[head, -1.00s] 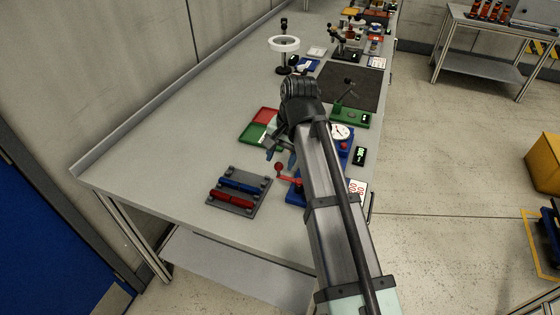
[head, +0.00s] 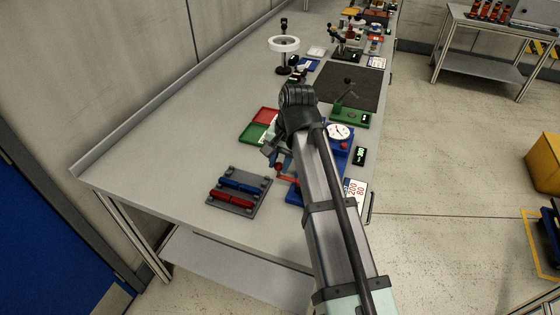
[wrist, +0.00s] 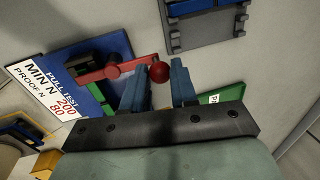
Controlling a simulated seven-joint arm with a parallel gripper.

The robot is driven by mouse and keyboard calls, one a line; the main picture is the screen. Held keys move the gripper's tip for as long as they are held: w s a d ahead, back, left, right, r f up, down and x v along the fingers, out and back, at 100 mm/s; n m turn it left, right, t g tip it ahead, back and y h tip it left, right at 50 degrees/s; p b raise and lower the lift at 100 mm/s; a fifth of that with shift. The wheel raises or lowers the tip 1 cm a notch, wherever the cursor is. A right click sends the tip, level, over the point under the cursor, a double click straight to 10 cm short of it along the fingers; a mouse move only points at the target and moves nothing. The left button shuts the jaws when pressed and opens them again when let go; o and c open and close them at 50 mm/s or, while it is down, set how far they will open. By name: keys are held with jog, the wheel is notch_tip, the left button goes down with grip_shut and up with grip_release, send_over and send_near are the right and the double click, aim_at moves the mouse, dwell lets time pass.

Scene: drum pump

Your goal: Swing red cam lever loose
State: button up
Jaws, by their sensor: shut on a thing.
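The red cam lever (wrist: 110,71) lies across the blue pull-test base (wrist: 62,72) and ends in a red ball knob (wrist: 159,73). In the head view the lever (head: 288,179) sticks out to the left of the blue base (head: 294,196). My gripper (wrist: 160,76) has its two blue fingers on either side of the knob and is shut on it. In the head view my gripper (head: 274,158) is at the knob, and my arm hides part of the base. The lever's pivot end is beside a dark block (wrist: 91,47).
A grey rack (head: 257,196) with red and blue bars stands to the left. Green and red trays (head: 252,134) lie behind my gripper. A dial gauge (head: 338,132) and a digital readout (head: 359,156) stand to the right. The bench's left part is clear.

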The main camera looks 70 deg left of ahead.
grip_shut()
jog(key=d+n+h, duration=0.2)
jog(key=d+n, duration=0.5)
jog(key=n, duration=0.9)
jog(key=shift+s+h, duration=0.25)
jog(key=shift+h, duration=0.15)
jog(key=shift+d, duration=0.15)
dwell(0.5)
jog(key=o, duration=0.7)
grip_release()
jog(key=shift+o, duration=0.2)
